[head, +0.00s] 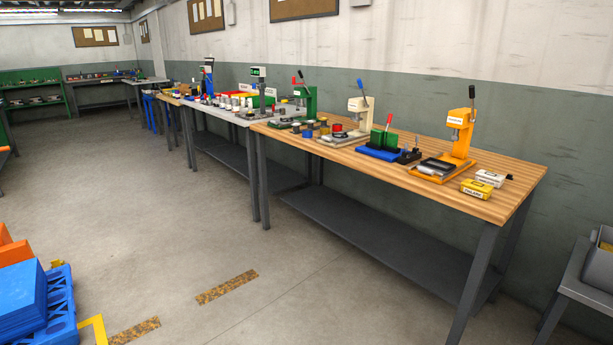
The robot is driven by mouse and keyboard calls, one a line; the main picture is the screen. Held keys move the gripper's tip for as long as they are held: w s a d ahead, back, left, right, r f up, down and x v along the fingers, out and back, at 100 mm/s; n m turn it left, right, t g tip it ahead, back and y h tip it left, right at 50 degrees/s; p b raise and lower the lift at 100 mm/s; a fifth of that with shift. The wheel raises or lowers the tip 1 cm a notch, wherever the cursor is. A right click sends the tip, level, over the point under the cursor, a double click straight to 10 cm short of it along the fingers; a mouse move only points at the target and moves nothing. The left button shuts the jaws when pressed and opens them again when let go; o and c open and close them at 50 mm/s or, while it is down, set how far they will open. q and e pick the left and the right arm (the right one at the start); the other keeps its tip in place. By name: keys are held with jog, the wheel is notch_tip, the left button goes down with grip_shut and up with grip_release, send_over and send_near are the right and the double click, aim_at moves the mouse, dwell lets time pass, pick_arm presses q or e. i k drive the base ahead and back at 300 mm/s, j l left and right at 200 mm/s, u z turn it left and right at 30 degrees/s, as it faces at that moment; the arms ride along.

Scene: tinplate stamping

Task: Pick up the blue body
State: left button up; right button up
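No blue body can be told for certain at this distance. On the near wooden workbench (440,186), a small blue piece (308,134) stands among several small round tins, left of the cream press (361,108). A flat blue base (378,154) lies under a green block (384,139), farther right on the same bench. Neither of my grippers is in view, and the bench stands some way off across the floor.
An orange press (460,135) and a yellow box (475,188) are at the bench's right end. Blue plastic crates (30,305) stand at lower left. A grey bin (600,265) is at right. The concrete floor (170,215) before the benches is open.

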aim_at(306, 133)
jog(key=i+z, duration=0.1)
jog(key=i, duration=0.8)
jog(key=i+j+z, duration=0.1)
jog(key=i, duration=0.8)
jog(key=j, duration=0.1)
